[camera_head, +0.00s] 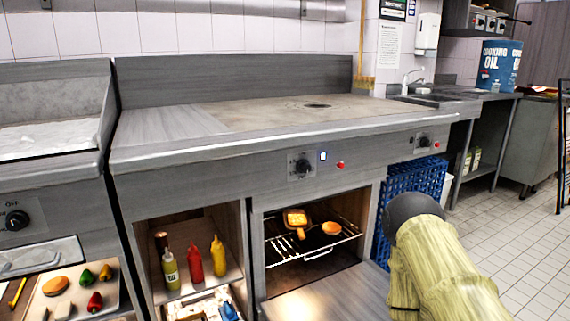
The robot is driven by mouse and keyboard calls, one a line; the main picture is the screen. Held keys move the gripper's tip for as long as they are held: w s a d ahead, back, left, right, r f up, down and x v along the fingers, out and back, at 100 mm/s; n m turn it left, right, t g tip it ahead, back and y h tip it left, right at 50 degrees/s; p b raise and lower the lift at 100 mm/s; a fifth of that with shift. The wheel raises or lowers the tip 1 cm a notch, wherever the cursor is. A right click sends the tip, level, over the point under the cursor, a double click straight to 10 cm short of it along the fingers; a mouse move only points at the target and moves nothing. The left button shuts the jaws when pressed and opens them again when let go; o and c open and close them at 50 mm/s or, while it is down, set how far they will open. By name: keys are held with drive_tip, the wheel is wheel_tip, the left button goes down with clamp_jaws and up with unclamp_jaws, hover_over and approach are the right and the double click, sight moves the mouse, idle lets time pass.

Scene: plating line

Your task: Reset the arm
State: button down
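A pale yellow part of my arm with a dark grey rounded end shows at the lower right of the head view, in front of a blue crate. My gripper's fingers are not in view, so I cannot see what they hold, if anything.
A steel cooking counter (240,122) spans the middle. Below it, an open compartment has a wire rack (283,246) with food, and its lowered door (325,296) juts out. Bottles (194,262) stand left of it. The blue crate (400,190) is right. Tiled floor (510,245) is clear at right.

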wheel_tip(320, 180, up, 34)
drive_tip(key=p, duration=3.5)
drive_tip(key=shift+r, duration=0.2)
